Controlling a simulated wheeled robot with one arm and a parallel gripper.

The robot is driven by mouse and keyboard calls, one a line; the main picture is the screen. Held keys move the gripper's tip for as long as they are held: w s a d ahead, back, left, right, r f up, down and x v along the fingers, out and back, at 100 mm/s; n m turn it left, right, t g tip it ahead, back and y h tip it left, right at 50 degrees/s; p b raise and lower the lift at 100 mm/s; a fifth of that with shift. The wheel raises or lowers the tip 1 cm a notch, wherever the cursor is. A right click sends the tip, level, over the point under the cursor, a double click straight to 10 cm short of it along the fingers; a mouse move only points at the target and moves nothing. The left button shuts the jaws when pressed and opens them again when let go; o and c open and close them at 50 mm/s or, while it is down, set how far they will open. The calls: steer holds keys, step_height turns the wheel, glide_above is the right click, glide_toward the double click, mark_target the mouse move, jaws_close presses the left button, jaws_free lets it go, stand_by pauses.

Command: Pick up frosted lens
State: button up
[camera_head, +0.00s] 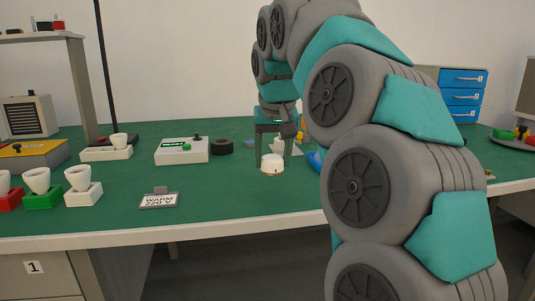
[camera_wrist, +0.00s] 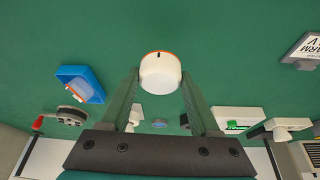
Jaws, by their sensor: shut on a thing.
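The frosted lens (camera_head: 272,164) is a short white cylinder with a thin orange rim, near the middle of the green table in the head view. In the wrist view the lens (camera_wrist: 160,76) sits between the two fingertips, its orange rim at the far side. My gripper (camera_wrist: 158,80) is shut on it, one finger on each side. In the head view my gripper (camera_head: 273,157) points down at the lens. I cannot tell whether the lens touches the table or hangs just above it.
A blue tray (camera_wrist: 80,84) lies left of my gripper in the wrist view. A white box with a green label (camera_head: 182,150) and a black ring (camera_head: 221,147) stand left of it in the head view. A sign (camera_head: 159,198) and cups on coloured blocks (camera_head: 43,188) are farther left.

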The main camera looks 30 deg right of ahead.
steer(key=s, duration=0.2)
steer(key=s+a, duration=0.1)
steer(key=s, duration=0.1)
steer(key=shift+r, duration=0.15)
steer(key=shift+s+a+r, duration=0.2)
steer(key=shift+s+r, duration=0.05)
steer(key=shift+s, duration=0.45)
step_height(320, 180, up, 4)
steer(key=shift+r+p, duration=0.1)
steer(key=shift+p, duration=1.1)
